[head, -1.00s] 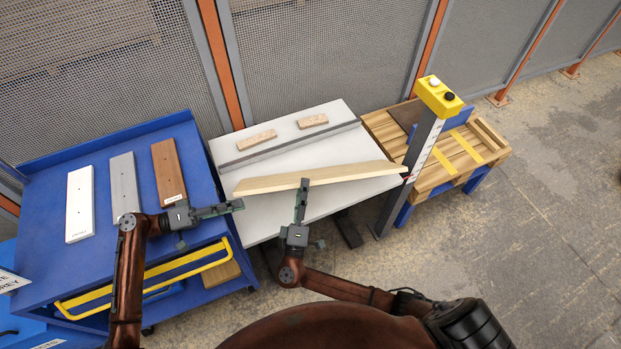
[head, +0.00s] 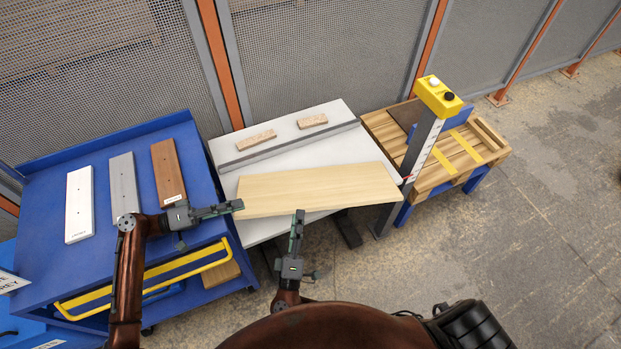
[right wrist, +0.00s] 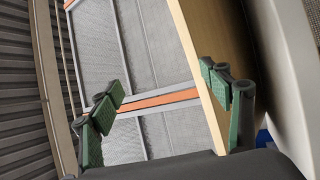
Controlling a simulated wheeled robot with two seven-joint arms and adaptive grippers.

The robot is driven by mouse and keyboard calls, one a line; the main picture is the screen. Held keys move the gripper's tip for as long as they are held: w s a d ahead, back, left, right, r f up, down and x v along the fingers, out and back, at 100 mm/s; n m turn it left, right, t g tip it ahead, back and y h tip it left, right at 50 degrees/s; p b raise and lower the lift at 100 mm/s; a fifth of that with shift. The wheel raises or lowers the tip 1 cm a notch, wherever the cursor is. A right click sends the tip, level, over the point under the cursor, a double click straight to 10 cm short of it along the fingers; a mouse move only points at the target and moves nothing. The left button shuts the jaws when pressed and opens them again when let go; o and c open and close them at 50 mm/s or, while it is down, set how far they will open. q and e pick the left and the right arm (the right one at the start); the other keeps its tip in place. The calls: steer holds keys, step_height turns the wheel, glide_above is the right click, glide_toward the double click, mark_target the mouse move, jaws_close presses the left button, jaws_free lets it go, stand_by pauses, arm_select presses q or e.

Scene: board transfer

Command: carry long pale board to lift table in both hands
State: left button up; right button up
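The long pale board (head: 318,188) lies on the white-topped table (head: 290,148) in the head view, wide face up, its near right part beyond the table's front edge. My left gripper (head: 240,206) has its tip at the board's near left corner. Contact and finger spacing there cannot be told. My right gripper (head: 299,214) is just short of the board's near edge. In the right wrist view, my right gripper (right wrist: 165,100) has its fingers wide apart with nothing between them. The board (right wrist: 212,55) shows there behind the right-hand finger. The lift table is not clearly identifiable.
A blue cart (head: 50,185) at left carries white (head: 79,205), grey (head: 124,185) and brown (head: 168,172) boards. Two small wood blocks (head: 256,139) lie behind a grey rail (head: 290,147). A post with a yellow control box (head: 438,97) stands at right, before a wooden pallet (head: 465,160).

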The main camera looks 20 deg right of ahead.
steer(key=shift+v, duration=1.45)
